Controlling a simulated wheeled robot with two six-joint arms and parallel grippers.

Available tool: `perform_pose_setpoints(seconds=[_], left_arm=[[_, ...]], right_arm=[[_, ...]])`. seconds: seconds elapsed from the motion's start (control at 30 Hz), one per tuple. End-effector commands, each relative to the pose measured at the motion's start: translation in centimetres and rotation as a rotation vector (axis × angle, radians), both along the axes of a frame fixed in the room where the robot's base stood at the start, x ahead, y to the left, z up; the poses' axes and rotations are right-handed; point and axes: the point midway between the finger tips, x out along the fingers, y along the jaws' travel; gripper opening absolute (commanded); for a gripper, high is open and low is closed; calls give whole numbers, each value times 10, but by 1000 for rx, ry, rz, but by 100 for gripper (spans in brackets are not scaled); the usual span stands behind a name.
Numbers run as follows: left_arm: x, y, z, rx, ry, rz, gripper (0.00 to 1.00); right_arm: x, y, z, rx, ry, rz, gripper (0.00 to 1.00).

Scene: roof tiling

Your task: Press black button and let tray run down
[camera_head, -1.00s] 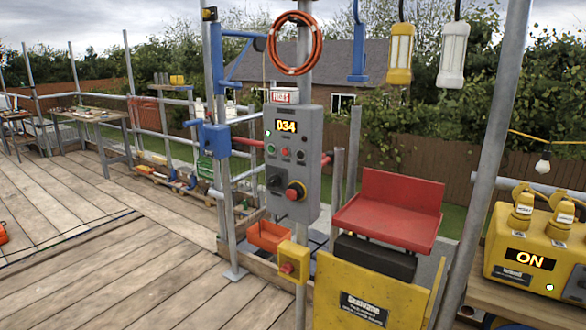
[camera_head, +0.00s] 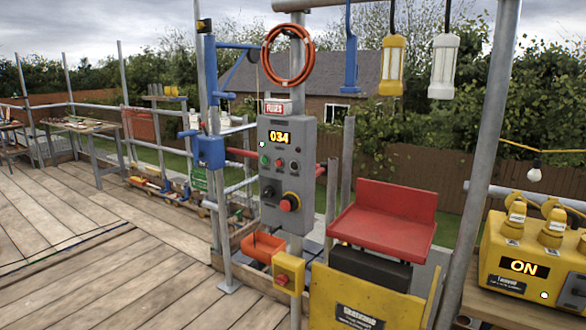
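A grey control panel (camera_head: 287,170) hangs on a pole near the middle, with a lit display (camera_head: 281,138) reading 034. Below the display are a green button (camera_head: 265,160), a red button (camera_head: 279,163) and a dark button (camera_head: 293,165). Lower down are a black knob (camera_head: 268,191) and a red mushroom button (camera_head: 289,202) on a yellow ring. A red tray-like carrier (camera_head: 385,222) with a raised back stands right of the panel, above a black block and a yellow board. Neither of my grippers is in view.
A small orange tray (camera_head: 262,248) and a yellow box with a red button (camera_head: 288,272) sit below the panel. A yellow power unit (camera_head: 530,260) showing ON stands at right. Scaffold poles (camera_head: 478,170) rise nearby. The wooden deck (camera_head: 110,265) at left is mostly clear.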

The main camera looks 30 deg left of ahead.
Motion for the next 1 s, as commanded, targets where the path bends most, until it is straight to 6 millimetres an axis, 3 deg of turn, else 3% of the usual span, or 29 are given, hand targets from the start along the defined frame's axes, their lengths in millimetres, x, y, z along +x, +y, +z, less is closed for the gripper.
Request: perform_pose_setpoints(seconds=[0.1, 1.0], left_arm=[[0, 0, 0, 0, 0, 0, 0], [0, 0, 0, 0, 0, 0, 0]], right_arm=[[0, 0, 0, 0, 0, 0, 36], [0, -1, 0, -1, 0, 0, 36]])
